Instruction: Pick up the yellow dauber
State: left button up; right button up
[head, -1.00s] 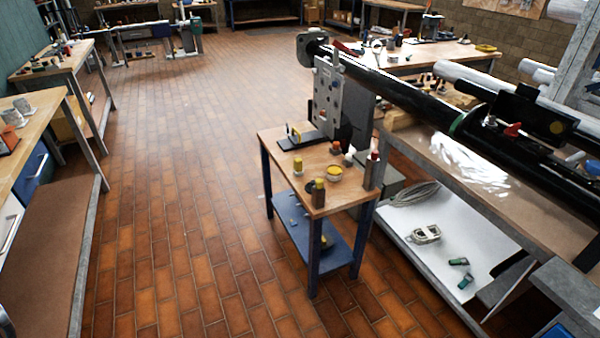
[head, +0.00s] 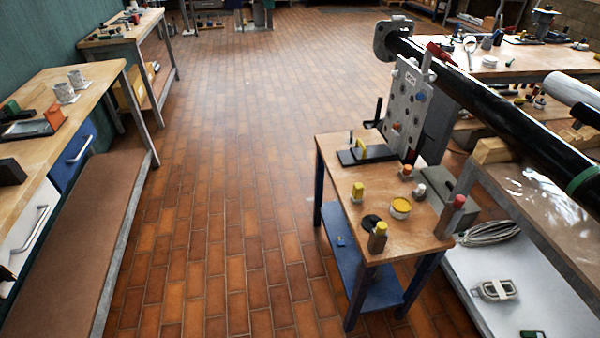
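A small wooden table (head: 338,170) stands right of the middle and holds several small items. Near its front edge is a grey-brown holder with a yellow top (head: 380,230). A smaller yellow-topped piece (head: 357,190) stands near the left edge. A round tub with yellow contents (head: 401,206) lies between them and the right side. I cannot tell for sure which yellow-topped piece is the dauber. A red-topped holder (head: 451,216) stands at the right corner. Neither of my grippers is in view.
A long workbench (head: 85,85) lines the left. Another bench (head: 560,200) stands close at right. The tiled floor (head: 220,220) between is clear.

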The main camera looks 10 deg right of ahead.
aim_at(356, 196)
jog(key=z, duration=0.15)
jog(key=i, duration=1.15)
jog(key=z, duration=0.7)
